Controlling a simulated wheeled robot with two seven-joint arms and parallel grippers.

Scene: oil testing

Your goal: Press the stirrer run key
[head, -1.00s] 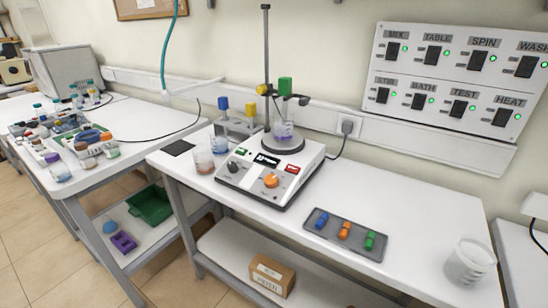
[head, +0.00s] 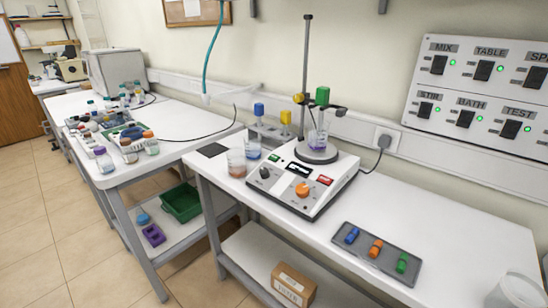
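The stirrer (head: 300,185) is a white box with a sloped front panel on the right-hand table. Its panel carries a green key (head: 279,158) at the upper left, a dark display (head: 298,170), a red key (head: 325,180) at the right, a black knob (head: 264,172) and an orange knob (head: 302,190). I cannot read which key is the run key. Neither of my grippers is in view.
A grey tray (head: 352,258) with blue, orange and green pieces lies in front right of the stirrer. An empty beaker (head: 516,292) is at the lower right edge. A switch panel (head: 480,95) hangs on the wall. The table (head: 440,230) is clear at right.

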